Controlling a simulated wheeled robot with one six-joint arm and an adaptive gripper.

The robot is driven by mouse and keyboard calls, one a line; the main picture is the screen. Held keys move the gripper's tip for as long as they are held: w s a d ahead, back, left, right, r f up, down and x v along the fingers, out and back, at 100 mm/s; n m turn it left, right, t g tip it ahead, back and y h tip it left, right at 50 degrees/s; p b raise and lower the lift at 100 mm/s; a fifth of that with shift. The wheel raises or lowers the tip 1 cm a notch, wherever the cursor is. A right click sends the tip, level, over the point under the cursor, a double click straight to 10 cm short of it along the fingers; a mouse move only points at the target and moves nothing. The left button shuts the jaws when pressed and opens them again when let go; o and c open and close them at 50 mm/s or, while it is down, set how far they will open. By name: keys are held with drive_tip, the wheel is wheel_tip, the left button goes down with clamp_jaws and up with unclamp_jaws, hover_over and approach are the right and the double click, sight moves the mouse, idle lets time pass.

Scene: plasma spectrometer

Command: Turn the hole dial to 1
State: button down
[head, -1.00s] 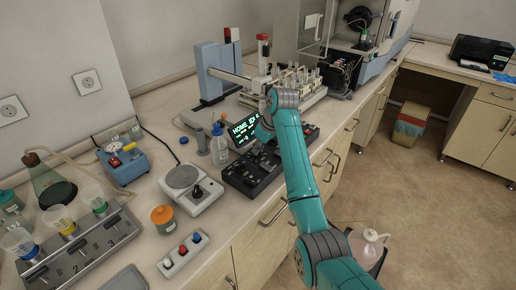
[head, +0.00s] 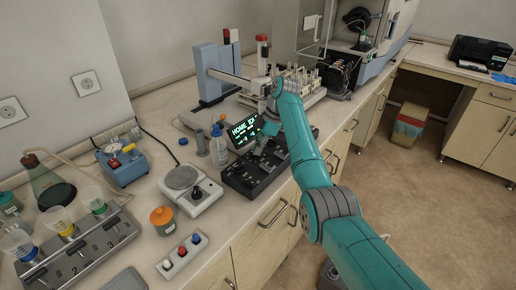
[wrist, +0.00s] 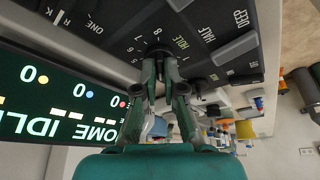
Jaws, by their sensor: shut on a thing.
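The black control panel (head: 252,180) lies on the bench in front of the lit screen (head: 243,129). In the head view my gripper (head: 262,143) is over the panel's far part, and the dial is hidden there.
The screen (wrist: 60,100) is close on the left in the wrist view. Grey keys (wrist: 235,48) stick up on the panel nearby. A wash bottle (head: 219,147) and a balance-like device (head: 190,190) stand left of the panel.

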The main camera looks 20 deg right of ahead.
drive_tip(key=shift+w+n+g, duration=0.1)
drive_tip(key=shift+n+g, duration=0.8)
drive_tip(key=shift+n, duration=1.4)
drive_tip(key=shift+h, duration=0.3)
drive_tip(key=c, duration=1.3)
unclamp_jaws()
wheel_tip(320, 180, up, 10)
drive_tip(key=shift+w+f, duration=0.1)
